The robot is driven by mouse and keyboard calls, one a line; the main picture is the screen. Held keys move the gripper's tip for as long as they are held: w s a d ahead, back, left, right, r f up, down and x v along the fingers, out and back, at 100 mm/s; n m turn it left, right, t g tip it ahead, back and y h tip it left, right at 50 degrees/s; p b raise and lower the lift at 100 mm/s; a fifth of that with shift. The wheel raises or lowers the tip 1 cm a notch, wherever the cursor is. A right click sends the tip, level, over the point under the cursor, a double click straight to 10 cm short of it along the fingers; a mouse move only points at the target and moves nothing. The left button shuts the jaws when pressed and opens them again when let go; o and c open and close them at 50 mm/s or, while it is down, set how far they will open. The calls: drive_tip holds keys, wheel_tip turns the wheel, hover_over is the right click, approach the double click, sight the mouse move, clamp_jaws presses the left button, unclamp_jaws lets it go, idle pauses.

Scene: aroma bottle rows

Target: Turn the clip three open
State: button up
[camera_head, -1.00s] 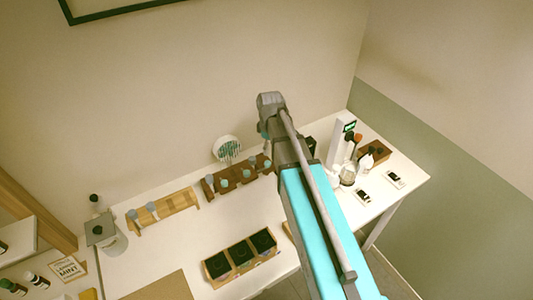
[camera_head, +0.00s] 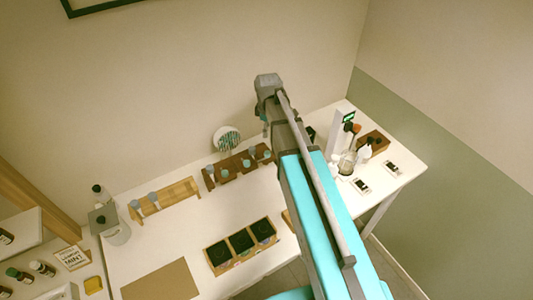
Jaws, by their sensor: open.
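A dark brown rack (camera_head: 235,174) stands at the back of the white table, left of my arm. Several grey-blue clip-like pieces stand along it, one of them near its middle (camera_head: 246,163). A light wooden rack (camera_head: 178,201) to its left carries two similar pieces, one at its left part (camera_head: 154,199). No label shows which piece is clip three, and the pieces are too small to tell open from shut. My arm reaches up from the bottom right, its bent joint above the table's back edge. My gripper is not visible; the arm may hide it.
A wooden box with three dark compartments (camera_head: 207,262) lies at the table's front. A round white holder (camera_head: 227,139) stands behind the brown rack. A glass jar (camera_head: 347,162) and a brown box (camera_head: 380,143) stand at right. A tan mat (camera_head: 160,281) lies front left.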

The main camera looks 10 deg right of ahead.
sight(267, 153)
drive_tip(key=shift+f+b, duration=6.4)
drive_tip(key=shift+f, duration=0.15)
drive_tip(key=c, duration=1)
drive_tip(key=shift+a, duration=0.3)
clamp_jaws()
drive_tip(key=shift+d, duration=0.2)
